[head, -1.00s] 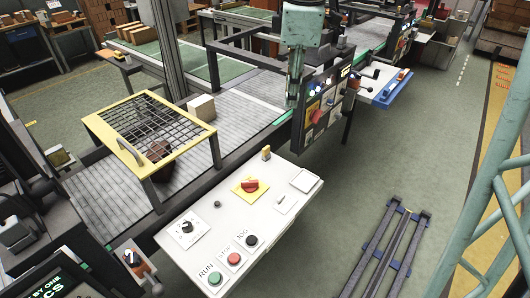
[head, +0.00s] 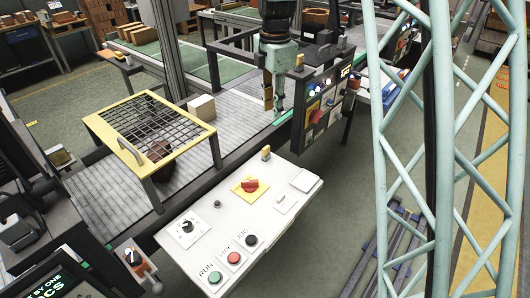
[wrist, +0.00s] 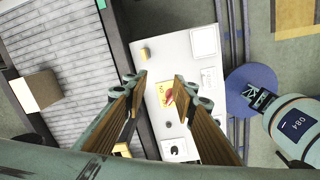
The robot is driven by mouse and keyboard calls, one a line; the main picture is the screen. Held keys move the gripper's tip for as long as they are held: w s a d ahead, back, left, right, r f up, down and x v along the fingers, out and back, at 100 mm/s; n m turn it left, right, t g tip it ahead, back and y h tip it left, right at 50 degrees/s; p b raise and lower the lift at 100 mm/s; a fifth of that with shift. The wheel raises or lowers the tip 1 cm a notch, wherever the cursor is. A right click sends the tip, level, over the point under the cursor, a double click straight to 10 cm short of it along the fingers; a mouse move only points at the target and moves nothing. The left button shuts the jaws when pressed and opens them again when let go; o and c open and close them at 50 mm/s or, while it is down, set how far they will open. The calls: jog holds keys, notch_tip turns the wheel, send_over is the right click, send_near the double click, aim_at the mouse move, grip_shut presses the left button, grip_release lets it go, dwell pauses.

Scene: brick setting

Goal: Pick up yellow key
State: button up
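A small yellow piece on a dark base, which looks like the yellow key (head: 266,153), stands at the edge of the white control panel (head: 265,222). It also shows near the panel edge in the wrist view (wrist: 145,53). My gripper (head: 276,112) hangs above and behind the panel's far edge in the head view, pointing down and apart from the key. In the wrist view my gripper (wrist: 160,80) has its two wood-faced fingers spread with nothing between them. The key lies beyond the gap, slightly left of its middle.
An upright dark switch panel (head: 322,100) stands right of my gripper. A red switch on a yellow plate (head: 250,185) and several buttons are on the control panel. Left are a yellow-framed mesh guard (head: 150,120), a carton (head: 201,107) and the conveyor. Pale green lattice hides part of the right side.

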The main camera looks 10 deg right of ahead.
aim_at(266, 147)
jog(key=w+a+f+n, duration=0.1)
jog(key=w+f+n, duration=0.3)
jog(key=f, duration=0.6)
jog(key=w, duration=0.2)
jog(key=shift+w+f+g, duration=0.3)
jog(key=shift+f, duration=0.1)
jog(key=shift+f, duration=0.15)
jog(key=shift+f+b, duration=0.5)
jog(key=shift+f, duration=3.65)
jog(key=shift+f, duration=0.15)
jog(key=shift+w+d+f+b, duration=0.15)
jog(key=shift+f+b, duration=0.35)
jog(key=shift+f, duration=2)
grip_shut()
